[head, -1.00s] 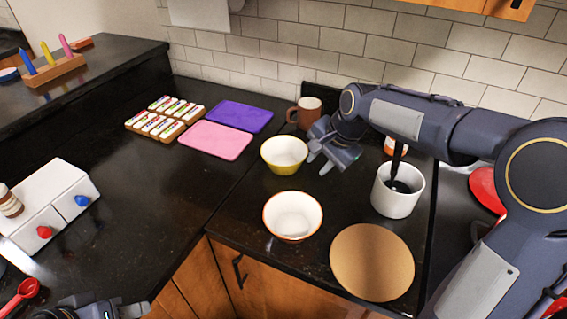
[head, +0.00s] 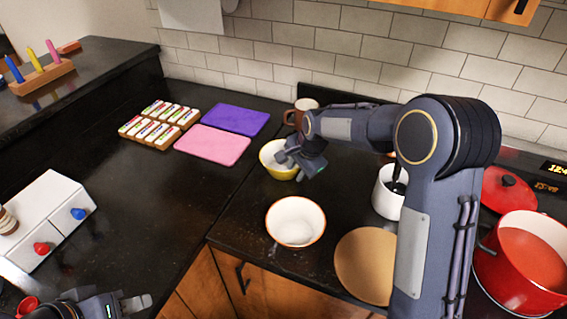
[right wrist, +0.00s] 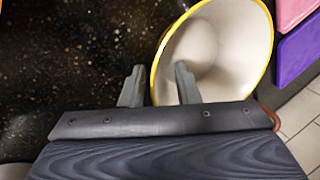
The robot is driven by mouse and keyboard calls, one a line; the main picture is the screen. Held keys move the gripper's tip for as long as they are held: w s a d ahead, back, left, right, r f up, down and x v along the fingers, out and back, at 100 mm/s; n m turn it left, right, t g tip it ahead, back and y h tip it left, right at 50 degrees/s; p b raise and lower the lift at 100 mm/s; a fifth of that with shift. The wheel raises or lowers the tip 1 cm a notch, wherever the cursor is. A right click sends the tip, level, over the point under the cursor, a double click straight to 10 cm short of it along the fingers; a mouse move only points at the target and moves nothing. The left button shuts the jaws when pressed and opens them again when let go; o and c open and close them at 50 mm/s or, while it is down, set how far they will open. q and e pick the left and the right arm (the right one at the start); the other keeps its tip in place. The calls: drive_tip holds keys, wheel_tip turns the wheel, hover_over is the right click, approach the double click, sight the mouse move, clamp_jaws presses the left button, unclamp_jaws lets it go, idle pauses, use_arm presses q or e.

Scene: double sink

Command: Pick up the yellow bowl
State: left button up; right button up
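The yellow bowl (head: 270,168), yellow outside and white inside, stands upright on the black counter, partly hidden by my right gripper. It also shows in the right wrist view (right wrist: 225,45). My right gripper (head: 288,160) is at the bowl's right side. In the right wrist view the gripper (right wrist: 158,74) is open, with one finger outside the near rim and the other over the bowl's inside. The rim lies between the fingers, with a gap on both sides. My left gripper (head: 135,302) is low at the bottom left, far from the bowl; its opening is unclear.
An orange-rimmed white bowl (head: 295,221) stands in front of the yellow bowl. A brown mug (head: 302,112) stands behind it; pink (head: 212,146) and purple (head: 236,119) boards lie left. A round board (head: 365,265), white canister (head: 388,195) and red pot (head: 522,265) are right.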

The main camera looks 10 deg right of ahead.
clamp_jaws()
drive_tip(key=shift+r, duration=0.15)
